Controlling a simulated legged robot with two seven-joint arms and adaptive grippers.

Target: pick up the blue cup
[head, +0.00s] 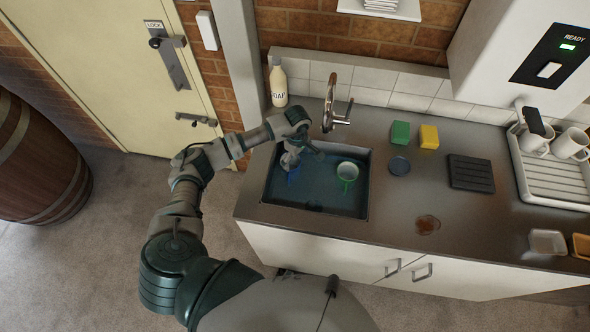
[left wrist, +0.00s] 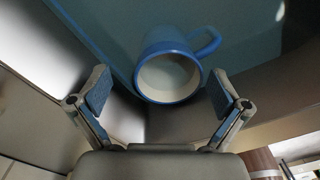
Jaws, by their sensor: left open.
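The blue cup (left wrist: 168,72) has a pale inside and a handle on its right in the left wrist view. Its open mouth faces my left gripper (left wrist: 161,88), whose two fingers are spread on either side of it and hold nothing. In the head view the left gripper (head: 290,160) reaches down into the left part of the sink (head: 315,206). Whether the fingers touch the cup cannot be told. My right gripper is not in view.
A green and white mug (head: 347,173) stands in the sink, right of the left gripper. The tap (head: 332,112) rises behind the sink, with a soap bottle (head: 278,84) at the back left. Sponges, a dark round item and a black ribbed mat lie on the right counter.

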